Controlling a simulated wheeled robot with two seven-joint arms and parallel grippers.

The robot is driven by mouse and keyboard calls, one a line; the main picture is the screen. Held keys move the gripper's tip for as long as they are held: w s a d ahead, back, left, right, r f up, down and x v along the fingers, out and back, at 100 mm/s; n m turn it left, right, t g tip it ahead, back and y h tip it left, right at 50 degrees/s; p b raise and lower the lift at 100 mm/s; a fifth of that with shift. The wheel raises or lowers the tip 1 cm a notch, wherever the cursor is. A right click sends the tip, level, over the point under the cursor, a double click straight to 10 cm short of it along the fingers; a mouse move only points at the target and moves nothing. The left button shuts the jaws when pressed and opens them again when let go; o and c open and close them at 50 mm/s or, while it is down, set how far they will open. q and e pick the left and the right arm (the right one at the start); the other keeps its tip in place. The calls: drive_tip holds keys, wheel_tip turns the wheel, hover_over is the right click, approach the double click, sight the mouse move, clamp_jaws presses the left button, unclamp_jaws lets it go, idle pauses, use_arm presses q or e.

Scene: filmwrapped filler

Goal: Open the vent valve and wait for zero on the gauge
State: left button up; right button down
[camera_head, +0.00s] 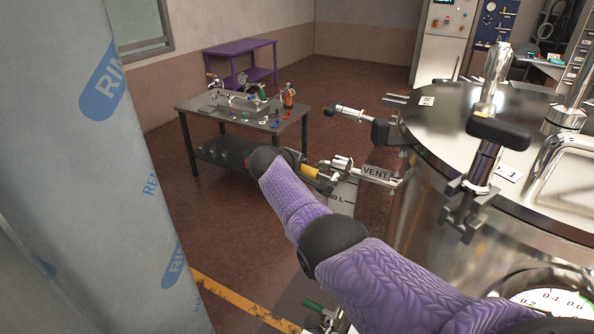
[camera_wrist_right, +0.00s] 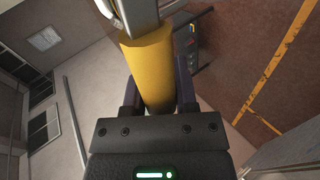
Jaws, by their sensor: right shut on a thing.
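The vent valve (camera_head: 342,166) sticks out to the left from the side of the steel vessel (camera_head: 422,170), beside a tag reading VENT. Its yellow handle (camera_head: 309,172) points left. My right gripper (camera_head: 298,167) is shut on the yellow handle, which also shows between the fingers in the right wrist view (camera_wrist_right: 148,65). The white gauge dial (camera_head: 540,297) sits at the lower right, with 0.2, 0.4 and 0.6 readable. My right arm and the frame edge cut off its lower part, and I cannot read a needle. My left gripper is not in view.
A wrapped, film-covered bulk (camera_head: 80,150) fills the left side. A dark worktable (camera_head: 190,103) with small parts stands behind, with a purple table (camera_head: 240,45) beyond. Clamps with black knobs (camera_head: 498,132) ring the vessel's lid. A yellow floor line (camera_head: 235,298) runs below.

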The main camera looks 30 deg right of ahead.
drive_tip(key=shift+s+f+n+g+b, duration=0.1)
drive_tip(key=shift+f+n+g+b, duration=0.35)
drive_tip(key=shift+f+b, duration=0.35)
drive_tip(key=shift+r, duration=0.1)
drive_tip(key=shift+c, duration=2)
unclamp_jaws()
drive_tip(key=shift+r, duration=0.1)
drive_tip(key=p+v, duration=0.3)
drive_tip(key=shift+a+r, duration=0.1)
drive_tip(key=shift+r, duration=0.25)
drive_tip(key=p+v, duration=0.1)
drive_tip(key=v, duration=0.5)
drive_tip(key=shift+a+f, duration=0.25)
drive_tip(key=shift+a, duration=0.1)
drive_tip(key=shift+s, duration=0.1)
